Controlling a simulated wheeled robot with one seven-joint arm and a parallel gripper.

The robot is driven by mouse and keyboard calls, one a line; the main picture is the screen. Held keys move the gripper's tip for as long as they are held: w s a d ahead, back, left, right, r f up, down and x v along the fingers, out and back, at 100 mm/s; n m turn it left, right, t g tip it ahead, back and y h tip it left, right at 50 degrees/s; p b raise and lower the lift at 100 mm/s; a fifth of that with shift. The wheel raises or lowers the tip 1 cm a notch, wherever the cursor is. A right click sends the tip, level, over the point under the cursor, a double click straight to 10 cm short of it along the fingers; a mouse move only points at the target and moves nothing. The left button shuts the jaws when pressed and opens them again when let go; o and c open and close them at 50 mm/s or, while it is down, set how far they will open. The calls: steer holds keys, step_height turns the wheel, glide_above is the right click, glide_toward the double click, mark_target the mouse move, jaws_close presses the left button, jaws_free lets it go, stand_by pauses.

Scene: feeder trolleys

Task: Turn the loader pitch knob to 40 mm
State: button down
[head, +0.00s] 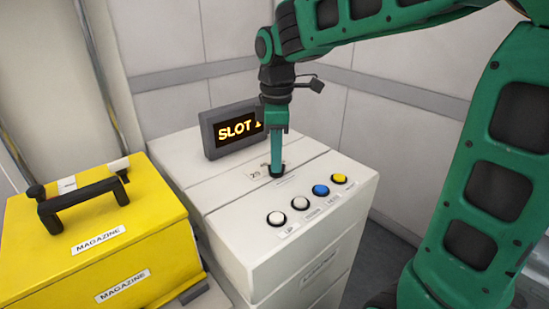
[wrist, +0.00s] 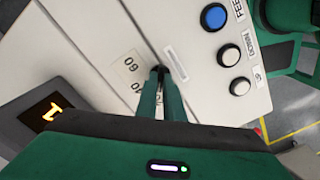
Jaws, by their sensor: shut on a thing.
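My gripper (head: 276,168) reaches straight down onto the top of the white loader cabinet (head: 230,190), and it is shut on the pitch knob. In the wrist view the fingers (wrist: 160,76) meet on the dark knob (wrist: 162,70), which they mostly hide.
White, white, blue (head: 321,190) and yellow (head: 339,178) buttons line the cabinet's front edge. A display (head: 232,130) reading SLOT stands behind the knob. A yellow magazine box (head: 90,240) with a black handle stands at the left.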

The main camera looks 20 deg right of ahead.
steer(key=shift+w, duration=0.1)
steer(key=m, duration=0.4)
steer(key=shift+d+r+m, duration=0.1)
steer(key=shift+m, duration=0.2)
steer(key=m, duration=0.4)
steer(key=shift+w+m, duration=0.1)
steer(key=shift+m, duration=0.3)
steer(key=c, duration=1.9)
jaws_free()
steer(key=shift+o, duration=0.2)
step_height(320, 180, up, 11)
